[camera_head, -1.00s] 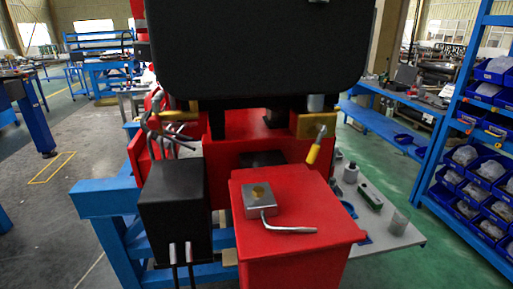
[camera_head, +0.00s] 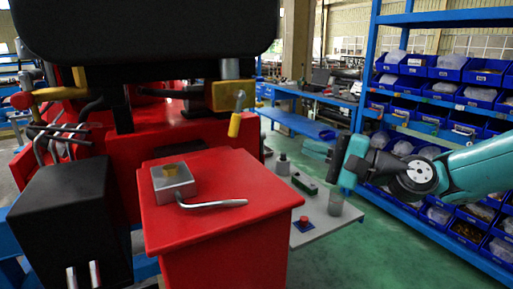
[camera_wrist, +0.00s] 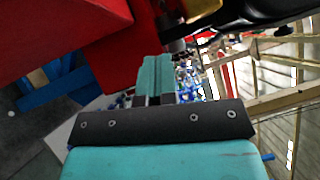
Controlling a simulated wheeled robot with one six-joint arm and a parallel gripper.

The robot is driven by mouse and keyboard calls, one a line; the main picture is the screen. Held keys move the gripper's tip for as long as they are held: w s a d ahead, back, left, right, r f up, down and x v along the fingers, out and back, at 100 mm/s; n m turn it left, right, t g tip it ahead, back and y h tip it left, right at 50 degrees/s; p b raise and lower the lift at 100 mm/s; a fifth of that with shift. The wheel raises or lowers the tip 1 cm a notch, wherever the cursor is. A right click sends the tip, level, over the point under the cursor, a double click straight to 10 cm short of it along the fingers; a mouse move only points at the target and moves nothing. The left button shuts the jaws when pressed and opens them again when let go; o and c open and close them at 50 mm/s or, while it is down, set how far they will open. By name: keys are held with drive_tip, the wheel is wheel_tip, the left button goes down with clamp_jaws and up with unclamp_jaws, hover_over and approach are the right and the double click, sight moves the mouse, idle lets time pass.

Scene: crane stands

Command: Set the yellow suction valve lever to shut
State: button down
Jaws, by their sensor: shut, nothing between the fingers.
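The yellow-gripped valve lever (camera_head: 236,121) hangs down from a brass-coloured valve body (camera_head: 229,95) under the black tank in the head view. It slants slightly down and to the left. My gripper (camera_head: 350,161) is to the right of the lever in the head view, lower and clearly apart from it. In the wrist view my gripper's teal fingers (camera_wrist: 155,75) are together with nothing between them. I cannot make out the yellow lever in the wrist view.
A red box (camera_head: 215,205) carries a grey block (camera_head: 173,182) with a bent silver handle (camera_head: 222,204). The black tank (camera_head: 145,35) overhangs the lever. A grey table (camera_head: 327,220) holds small parts and a red button. Blue shelving (camera_head: 440,95) with bins stands behind my arm.

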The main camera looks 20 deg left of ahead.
drive_tip(key=p, duration=0.4)
approach(237, 114)
drive_tip(key=w+a+f, duration=0.3)
drive_tip(key=w+a, duration=0.1)
drive_tip(key=w, duration=0.1)
drive_tip(key=a, duration=0.1)
drive_tip(key=s+a, duration=0.1)
drive_tip(key=s+a+p, duration=0.1)
drive_tip(key=shift+s+a+r, duration=0.15)
drive_tip(key=shift+s+r, duration=0.1)
drive_tip(key=shift+r, duration=0.05)
drive_tip(key=shift+s+a+m+y, duration=0.15)
drive_tip(key=shift+m+y, duration=0.15)
drive_tip(key=shift+m, duration=0.2)
